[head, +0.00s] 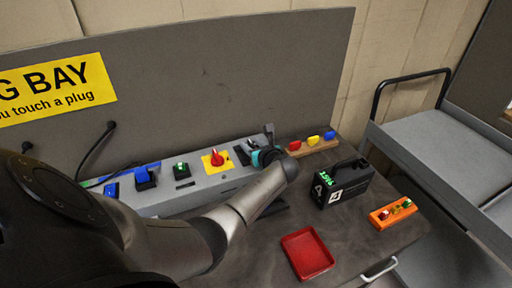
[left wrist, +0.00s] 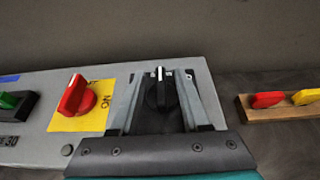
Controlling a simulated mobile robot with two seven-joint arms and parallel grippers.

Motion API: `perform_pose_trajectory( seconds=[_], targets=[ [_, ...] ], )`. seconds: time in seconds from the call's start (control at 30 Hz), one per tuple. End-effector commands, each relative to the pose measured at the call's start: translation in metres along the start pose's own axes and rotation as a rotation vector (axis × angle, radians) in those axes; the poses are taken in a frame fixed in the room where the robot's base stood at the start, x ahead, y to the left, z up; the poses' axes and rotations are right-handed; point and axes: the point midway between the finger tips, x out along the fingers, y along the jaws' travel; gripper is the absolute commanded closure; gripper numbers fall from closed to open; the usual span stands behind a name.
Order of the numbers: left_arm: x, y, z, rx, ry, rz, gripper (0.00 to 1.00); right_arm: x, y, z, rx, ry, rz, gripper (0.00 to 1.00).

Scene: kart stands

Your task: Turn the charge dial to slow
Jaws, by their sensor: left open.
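The charge dial, a black knob (left wrist: 160,95) with a white pointer line, sits on a black plate on the grey console (left wrist: 30,148); the line points about straight up in the left wrist view. My open left gripper (left wrist: 161,78) has one finger on each side of the knob. I cannot tell whether either finger touches it. The dial's position marks are too small to read. In the head view my left gripper (head: 262,146) is at the right part of the console (head: 168,203) and mostly hides the dial. My right gripper is not in view.
Left of the dial is a red rotary switch (left wrist: 78,97) on a yellow plate. Right of the console is a wooden strip (head: 318,147) with red, yellow and blue pieces. A black battery box (head: 345,190), red tray (head: 307,254) and orange device (head: 393,212) stand on the bench.

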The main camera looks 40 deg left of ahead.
Motion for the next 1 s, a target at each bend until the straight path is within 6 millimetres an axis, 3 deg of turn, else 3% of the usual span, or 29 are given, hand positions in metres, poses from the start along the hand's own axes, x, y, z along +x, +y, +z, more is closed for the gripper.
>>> perform_pose_trajectory(
  seconds=[0.27,0.7,1.0],
  targets=[
    [-0.034,-0.001,0.001,0.001,0.002,-0.003,0.54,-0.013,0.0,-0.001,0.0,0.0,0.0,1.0],
    [-0.127,0.0,0.001,-0.002,0.002,-0.002,0.54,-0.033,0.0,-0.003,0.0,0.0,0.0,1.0],
    [-0.152,0.0,0.0,0.0,0.001,-0.001,0.54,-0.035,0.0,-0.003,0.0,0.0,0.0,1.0]
  ],
)
